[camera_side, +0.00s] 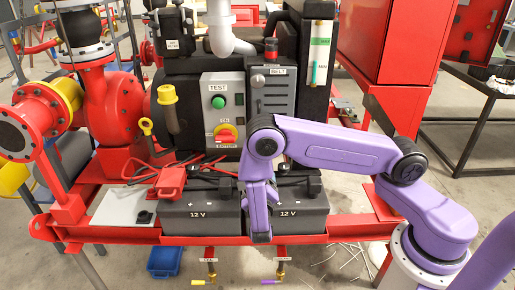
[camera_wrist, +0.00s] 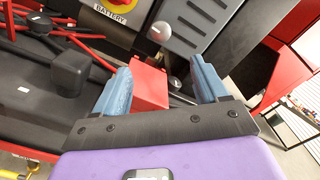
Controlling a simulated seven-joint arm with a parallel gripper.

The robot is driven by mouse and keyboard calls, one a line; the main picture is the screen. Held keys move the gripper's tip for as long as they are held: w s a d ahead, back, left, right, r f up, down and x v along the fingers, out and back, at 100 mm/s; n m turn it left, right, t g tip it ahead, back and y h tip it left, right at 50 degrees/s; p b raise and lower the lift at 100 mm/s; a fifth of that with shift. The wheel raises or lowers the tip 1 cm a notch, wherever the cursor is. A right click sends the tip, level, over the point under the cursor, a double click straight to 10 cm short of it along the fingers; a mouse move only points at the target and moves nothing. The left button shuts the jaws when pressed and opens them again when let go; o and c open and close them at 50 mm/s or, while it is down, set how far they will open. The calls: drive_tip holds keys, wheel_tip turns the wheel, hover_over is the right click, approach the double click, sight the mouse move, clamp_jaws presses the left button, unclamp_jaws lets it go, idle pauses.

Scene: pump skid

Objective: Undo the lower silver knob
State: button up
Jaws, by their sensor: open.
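The lower silver knob (camera_wrist: 160,32) shows in the wrist view as a round, pale ball at the lower left of the grey slotted panel (camera_wrist: 194,22). In the side view my arm hides it. The upper silver knob (camera_side: 258,80) shows there on the grey panel (camera_side: 280,97), under the BELT label. My gripper (camera_wrist: 162,70) is open, with its two blue fingers apart. The knob lies beyond the fingertips, above the gap between them in the picture, and is not touched. In the side view the purple hand hangs in front of the batteries, its fingers hidden.
Two black 12 V batteries (camera_side: 201,214) stand on the red skid frame (camera_side: 190,240) below the panel. A red-and-yellow battery switch (camera_side: 226,134) is left of the panel. A red block (camera_wrist: 151,88) and red cables (camera_wrist: 65,36) lie close by my left finger in the wrist view.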

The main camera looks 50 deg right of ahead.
drive_tip(key=x, duration=1.6)
drive_tip(key=shift+w+d, duration=0.25)
drive_tip(key=c, duration=1.1)
